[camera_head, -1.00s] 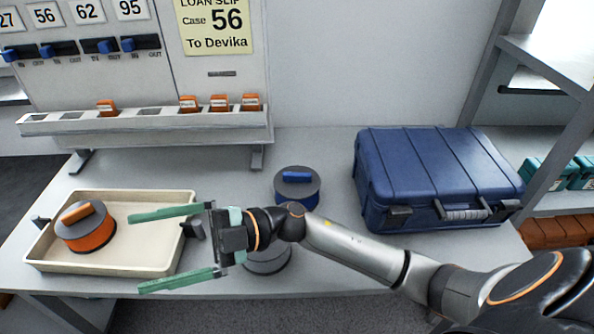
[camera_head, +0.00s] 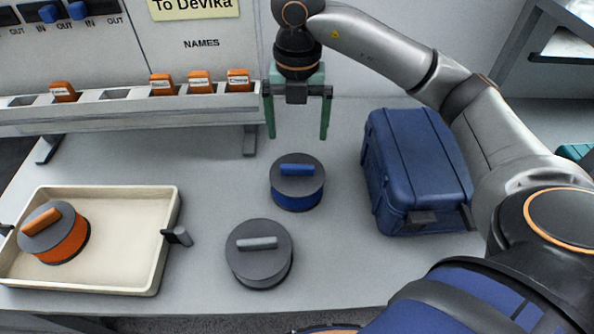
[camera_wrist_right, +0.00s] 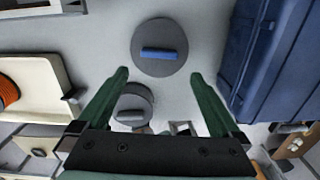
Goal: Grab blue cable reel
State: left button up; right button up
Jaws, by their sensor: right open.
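The blue cable reel (camera_head: 298,182) stands on the table, with a dark grey top and a blue handle bar. My right gripper (camera_head: 297,136) is open and empty, its green fingers pointing down. In the head view it is above and behind the blue reel, apart from it. In the right wrist view the blue reel (camera_wrist_right: 160,48) lies beyond the open fingertips (camera_wrist_right: 158,74), near the middle. My left gripper is not in view.
A grey reel (camera_head: 260,254) stands in front of the blue one. A cream tray (camera_head: 118,193) at left holds an orange reel (camera_head: 54,233). A blue case (camera_head: 418,165) stands close on the right. A rack with orange tags (camera_head: 200,82) runs along the back left.

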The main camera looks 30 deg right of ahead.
aim_at(297, 165)
notch_tip(297, 165, down, 10)
jog(key=shift+r, duration=0.2)
dwell(0.3)
jog(key=shift+r, duration=0.1)
grip_shut()
dwell(0.5)
